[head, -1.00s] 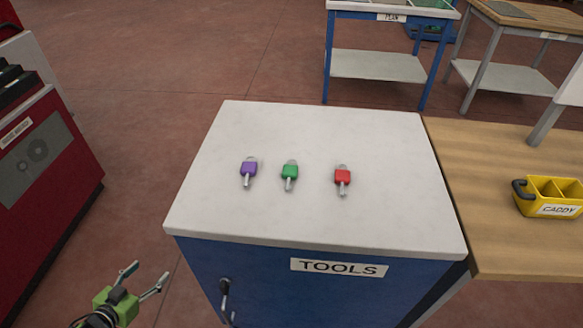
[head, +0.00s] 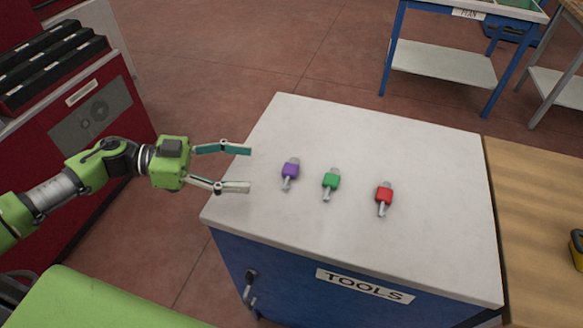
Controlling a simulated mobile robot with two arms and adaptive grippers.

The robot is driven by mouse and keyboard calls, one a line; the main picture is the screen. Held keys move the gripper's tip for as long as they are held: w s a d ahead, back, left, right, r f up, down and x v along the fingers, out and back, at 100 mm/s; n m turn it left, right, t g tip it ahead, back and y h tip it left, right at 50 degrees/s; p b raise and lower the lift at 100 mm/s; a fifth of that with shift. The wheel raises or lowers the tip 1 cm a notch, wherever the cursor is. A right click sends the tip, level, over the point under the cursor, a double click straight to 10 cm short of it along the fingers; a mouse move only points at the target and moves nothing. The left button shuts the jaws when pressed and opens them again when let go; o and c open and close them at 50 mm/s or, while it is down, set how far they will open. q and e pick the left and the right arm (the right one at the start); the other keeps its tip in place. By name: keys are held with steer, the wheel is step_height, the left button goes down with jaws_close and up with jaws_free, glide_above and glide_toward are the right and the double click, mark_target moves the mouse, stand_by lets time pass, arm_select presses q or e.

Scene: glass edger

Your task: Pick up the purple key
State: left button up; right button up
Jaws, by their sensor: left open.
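The purple key (head: 290,171) lies on the light grey top of the tools cabinet (head: 420,240), left of two other keys. The fingertips are over the cabinet's left edge, a short gap to the left of the key. My right gripper is not in view.
A green key (head: 331,181) and a red key (head: 384,195) lie to the right of the purple one. A wooden table (head: 530,200) adjoins the cabinet on the right, with part of a yellow caddy (head: 577,255) at the frame edge. A red machine (head: 90,110) stands at the left.

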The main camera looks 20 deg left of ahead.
mark_target(288, 172)
arm_select(q)
steer(key=x, duration=0.3)
steer(key=shift+d+r+p, duration=0.1)
steer(key=shift+d+p, duration=0.05)
steer(key=shift+p, duration=0.15)
steer(key=shift+w+d+p, duration=0.25)
steer(key=shift+d+p, duration=0.1)
steer(key=shift+d, duration=0.2)
steer(key=p+x, duration=0.1)
steer(key=x, duration=0.2)
steer(key=shift+w+d+f, duration=0.1)
steer(key=shift+d+f, duration=0.05)
steer(key=shift+f, duration=0.1)
steer(key=shift+w+d+f, duration=0.15)
steer(key=shift+d+f, duration=0.05)
steer(key=shift+d, duration=0.2)
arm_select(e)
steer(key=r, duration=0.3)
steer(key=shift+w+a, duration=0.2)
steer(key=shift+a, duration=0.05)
arm_select(q)
steer(key=shift+a, duration=0.1)
steer(key=shift+c, duration=0.4)
steer(key=c, duration=0.7)
